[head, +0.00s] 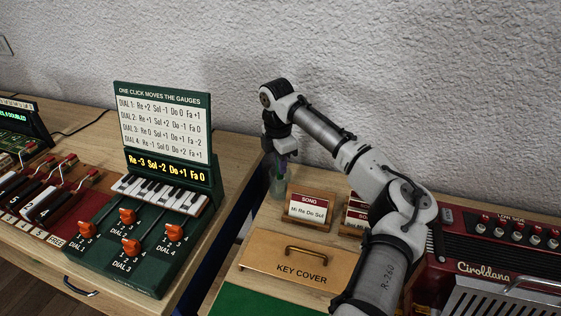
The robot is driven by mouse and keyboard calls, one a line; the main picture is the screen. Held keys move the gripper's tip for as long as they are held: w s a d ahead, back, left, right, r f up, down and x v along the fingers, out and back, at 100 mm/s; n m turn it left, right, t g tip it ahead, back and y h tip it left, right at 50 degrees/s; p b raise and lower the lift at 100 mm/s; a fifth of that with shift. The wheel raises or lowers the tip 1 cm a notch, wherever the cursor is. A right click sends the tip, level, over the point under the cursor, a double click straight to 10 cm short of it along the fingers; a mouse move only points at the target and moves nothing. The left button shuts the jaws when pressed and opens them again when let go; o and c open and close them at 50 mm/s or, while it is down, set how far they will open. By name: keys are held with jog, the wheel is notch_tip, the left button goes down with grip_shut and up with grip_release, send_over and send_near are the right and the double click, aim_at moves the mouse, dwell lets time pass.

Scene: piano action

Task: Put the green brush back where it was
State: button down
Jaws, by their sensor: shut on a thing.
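My gripper (280,150) points down at the back left corner of the right-hand table. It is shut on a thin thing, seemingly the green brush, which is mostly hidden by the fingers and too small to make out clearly. Directly below is a clear greenish jar (277,183) standing beside the song cards. Thin stems show at its mouth, just under my fingers. I cannot tell whether the brush's lower end is inside the jar.
A song card (307,208) stands right of the jar, with another partly behind my arm. A wooden key cover (292,266) lies in front. A red accordion (500,262) is at the right. A green dial console (150,235) stands on the left table, across a gap.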

jog(key=c, duration=1.5)
grip_release()
jog(key=r, duration=0.4)
jog(key=r+b, duration=0.1)
jog(key=r, duration=0.7)
jog(key=shift+s+a+r+b, duration=0.1)
jog(key=shift+a+b, duration=0.2)
